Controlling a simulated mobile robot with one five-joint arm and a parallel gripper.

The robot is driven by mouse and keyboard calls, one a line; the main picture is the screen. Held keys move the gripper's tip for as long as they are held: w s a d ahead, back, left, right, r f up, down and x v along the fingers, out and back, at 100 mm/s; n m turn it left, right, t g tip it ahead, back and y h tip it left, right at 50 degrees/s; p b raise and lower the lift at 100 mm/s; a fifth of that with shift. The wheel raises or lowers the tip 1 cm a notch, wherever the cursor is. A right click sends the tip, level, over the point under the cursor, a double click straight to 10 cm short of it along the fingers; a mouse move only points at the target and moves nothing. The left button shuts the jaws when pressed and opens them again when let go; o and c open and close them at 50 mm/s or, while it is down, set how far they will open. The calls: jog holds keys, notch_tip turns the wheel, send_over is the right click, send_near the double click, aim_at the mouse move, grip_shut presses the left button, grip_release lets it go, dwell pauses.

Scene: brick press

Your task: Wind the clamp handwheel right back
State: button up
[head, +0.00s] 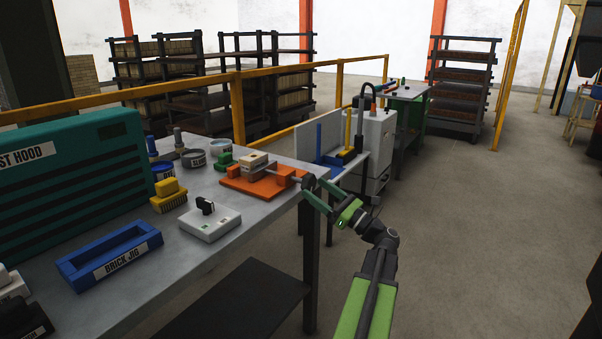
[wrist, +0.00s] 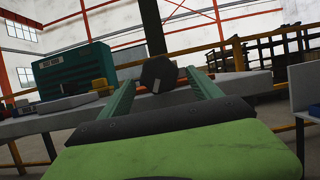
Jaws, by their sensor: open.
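The orange clamp (head: 250,186) sits at the right end of the grey workbench, with pale bricks (head: 257,162) on its base. A screw rod runs right from its orange end block to the dark clamp handwheel (head: 309,182), just past the bench edge. My gripper (head: 319,187) is at the handwheel, its green fingers spread. In the wrist view the dark, many-sided handwheel (wrist: 158,73) lies between the two fingertips of my gripper (wrist: 160,76). A gap shows on each side of it. Whether a finger touches it is unclear.
The bench also holds a blue brick jig (head: 110,255), a white switch box (head: 209,223), a yellow brush (head: 168,196), tins and a teal hood (head: 70,175). A yellow rail (head: 200,81) runs behind. The floor at right is clear.

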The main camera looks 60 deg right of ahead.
aim_at(302, 180)
jog(key=p+x, duration=0.1)
jog(key=x, duration=0.5)
jog(key=shift+w+r+p, duration=0.1)
jog(key=shift+p, duration=0.2)
jog(key=c, duration=1.2)
jog(key=shift+a, duration=0.2)
jog(key=shift+c, duration=0.6)
jog(key=shift+d, duration=0.15)
jog(key=shift+r+n+y, duration=0.1)
jog(key=shift+n+y, duration=0.5)
jog(key=shift+n, duration=0.5)
